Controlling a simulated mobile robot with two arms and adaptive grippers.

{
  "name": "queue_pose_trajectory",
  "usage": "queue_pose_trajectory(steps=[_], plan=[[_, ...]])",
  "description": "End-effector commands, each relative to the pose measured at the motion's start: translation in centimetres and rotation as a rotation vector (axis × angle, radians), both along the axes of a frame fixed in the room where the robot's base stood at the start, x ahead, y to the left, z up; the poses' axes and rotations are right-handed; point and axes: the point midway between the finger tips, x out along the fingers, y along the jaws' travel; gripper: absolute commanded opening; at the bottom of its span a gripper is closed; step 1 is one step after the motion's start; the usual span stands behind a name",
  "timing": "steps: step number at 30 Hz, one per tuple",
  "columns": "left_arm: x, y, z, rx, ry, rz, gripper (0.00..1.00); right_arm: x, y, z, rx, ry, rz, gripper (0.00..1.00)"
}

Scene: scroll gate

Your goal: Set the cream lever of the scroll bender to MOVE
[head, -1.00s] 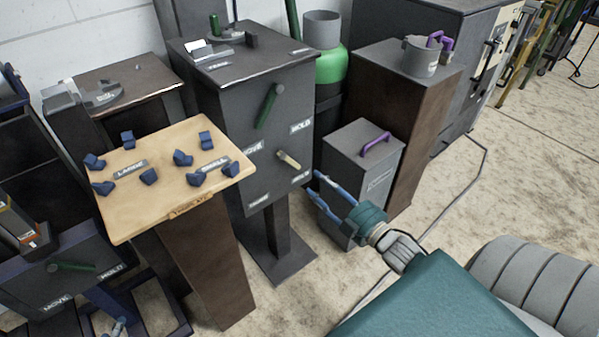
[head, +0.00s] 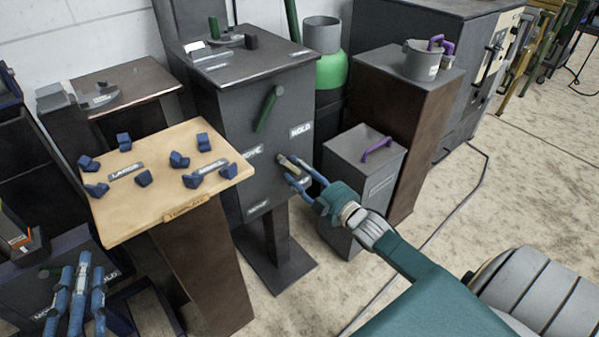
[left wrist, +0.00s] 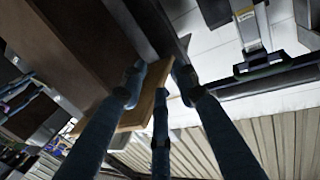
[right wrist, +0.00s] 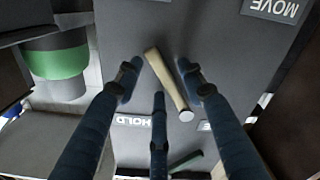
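The dark grey scroll bender box (head: 225,120) stands on a pedestal in the middle of the head view. On its front is the short cream lever (head: 286,160), partly covered by my right gripper (head: 291,170). In the right wrist view the cream lever (right wrist: 168,85) lies tilted between the fingers of my right gripper (right wrist: 160,70), which are apart, the right finger close to it. I cannot tell whether they touch. My left gripper (head: 82,268) is open and empty, low at left.
A green lever (head: 266,110) sits above the cream one on the same front. A wooden board (head: 160,200) with several blue pieces stands at left. A grey box with a purple handle (head: 362,185) stands close right of the bender. Open floor lies at right.

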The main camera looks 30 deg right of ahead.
Motion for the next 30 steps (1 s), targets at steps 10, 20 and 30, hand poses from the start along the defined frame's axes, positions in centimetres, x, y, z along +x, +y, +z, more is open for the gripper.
queue_pose_trajectory(steps=[10,20,30], plan=[[0.0,0.0,0.0,0.000,0.001,0.000,0.30,0.0,0.0,0.0,0.000,0.000,0.000,0.06],[0.0,0.0,0.0,0.002,0.007,0.000,0.30,0.0,0.0,0.0,0.007,0.001,0.000,0.00],[-1.9,1.4,-6.6,0.075,0.301,0.020,0.30,-0.1,0.9,-0.4,0.145,0.013,0.000,0.00]])
